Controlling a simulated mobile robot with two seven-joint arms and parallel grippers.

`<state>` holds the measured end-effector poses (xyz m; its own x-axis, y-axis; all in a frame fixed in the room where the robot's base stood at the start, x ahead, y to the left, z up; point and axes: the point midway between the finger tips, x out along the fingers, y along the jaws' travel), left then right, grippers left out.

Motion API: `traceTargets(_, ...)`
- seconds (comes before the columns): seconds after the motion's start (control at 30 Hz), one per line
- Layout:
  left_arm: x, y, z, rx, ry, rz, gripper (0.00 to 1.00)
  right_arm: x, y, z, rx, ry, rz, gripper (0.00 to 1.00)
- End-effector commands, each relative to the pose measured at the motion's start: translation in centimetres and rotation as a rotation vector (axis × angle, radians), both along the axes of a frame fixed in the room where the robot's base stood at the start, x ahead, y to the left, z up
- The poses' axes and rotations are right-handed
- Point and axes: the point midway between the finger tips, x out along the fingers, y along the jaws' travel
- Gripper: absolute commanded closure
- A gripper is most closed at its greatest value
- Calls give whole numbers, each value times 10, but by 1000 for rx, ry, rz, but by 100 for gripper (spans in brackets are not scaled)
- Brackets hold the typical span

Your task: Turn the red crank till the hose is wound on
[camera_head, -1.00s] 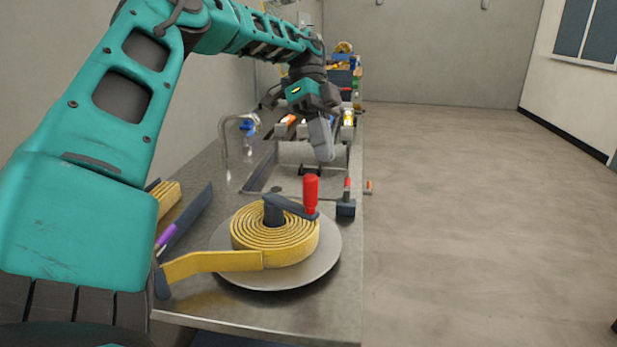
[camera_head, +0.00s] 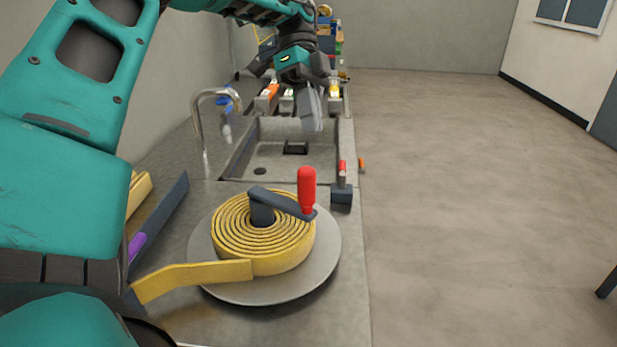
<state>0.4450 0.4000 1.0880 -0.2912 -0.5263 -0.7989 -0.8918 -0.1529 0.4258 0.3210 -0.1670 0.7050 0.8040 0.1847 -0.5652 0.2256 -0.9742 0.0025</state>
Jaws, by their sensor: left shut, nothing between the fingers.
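The red crank handle (camera_head: 307,190) stands upright on the end of a dark crank arm (camera_head: 283,203). The crank arm reaches right from the hub over the coil. The yellow hose (camera_head: 240,240) lies in a flat coil of several turns on a round grey plate (camera_head: 320,262). Its loose end (camera_head: 195,277) runs off to the left past the plate. My left gripper (camera_head: 312,128) is shut and empty, pointing down above the sink, beyond the red handle and apart from it. My right gripper is not in view.
A sink (camera_head: 285,165) with a tap (camera_head: 200,125) lies behind the plate. A small dark block with a red-topped post (camera_head: 342,185) stands right of the handle. A dark rail (camera_head: 165,215) is at left. Open floor lies to the right.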

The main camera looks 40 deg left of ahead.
Motion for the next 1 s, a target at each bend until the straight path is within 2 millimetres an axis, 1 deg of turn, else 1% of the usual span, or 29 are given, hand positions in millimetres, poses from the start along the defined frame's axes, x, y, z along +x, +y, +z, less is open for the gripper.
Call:
traceTargets(0.1, -6, -9, -15, -3, 1, -2, 100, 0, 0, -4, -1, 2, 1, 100)
traceTargets(0.37, -21, -35, -54, -4, 1, -3, 100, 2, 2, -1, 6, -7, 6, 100)
traceTargets(0.47, -27, -47, -71, -2, 2, -2, 100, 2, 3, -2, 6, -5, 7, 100)
traceTargets(0.57, -37, -51, -68, -3, -4, -1, 100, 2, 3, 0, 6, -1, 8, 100)
traceTargets(0.7, -51, -57, -69, -2, -3, -1, 100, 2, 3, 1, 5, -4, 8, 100)
traceTargets(0.8, -57, -59, -69, -2, -2, 0, 100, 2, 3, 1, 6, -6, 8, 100)
traceTargets(1.0, -63, -61, -70, -1, -1, 1, 100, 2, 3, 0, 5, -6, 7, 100)
